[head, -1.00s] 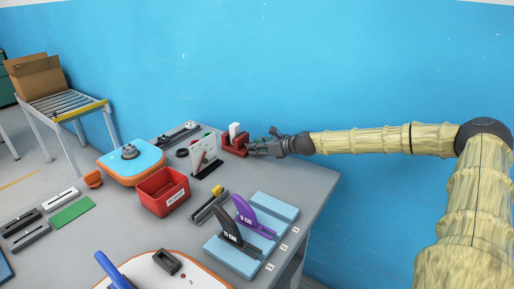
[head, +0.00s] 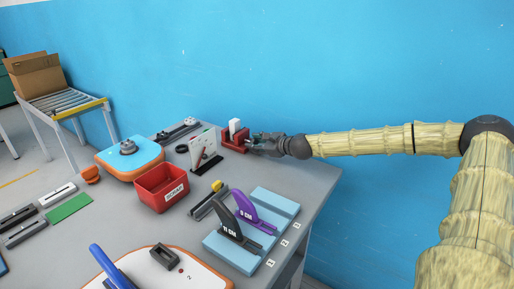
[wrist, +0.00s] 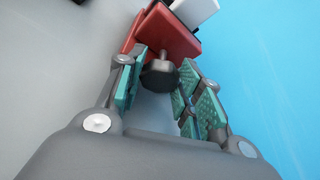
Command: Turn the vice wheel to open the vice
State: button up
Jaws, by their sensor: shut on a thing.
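The red vice (head: 234,145) stands at the back edge of the table, holding a white block (head: 235,126) in its jaws. It also shows at the top of the wrist view (wrist: 172,36), with part of the white block (wrist: 196,10). The dark vice wheel (wrist: 160,76) sticks out from the vice toward my gripper on a short grey shaft. My gripper (head: 256,140) reaches in from the right, its green-padded fingers (wrist: 158,82) on either side of the wheel and shut on it. The wheel is too small to make out in the head view.
A white board (head: 203,147) stands left of the vice. A red bin (head: 161,189) and blue blocks with black and purple pieces (head: 232,250) are nearer. The blue wall (head: 330,70) rises close behind the vice and my arm.

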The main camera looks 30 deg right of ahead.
jog(key=shift+o, duration=0.2)
jog(key=shift+s+a+n+t+h+b, duration=0.1)
jog(key=shift+n+t+h+b, duration=0.6)
jog(key=shift+n+b, duration=0.85)
jog(key=shift+f+m, duration=0.15)
jog(key=shift+m, duration=0.1)
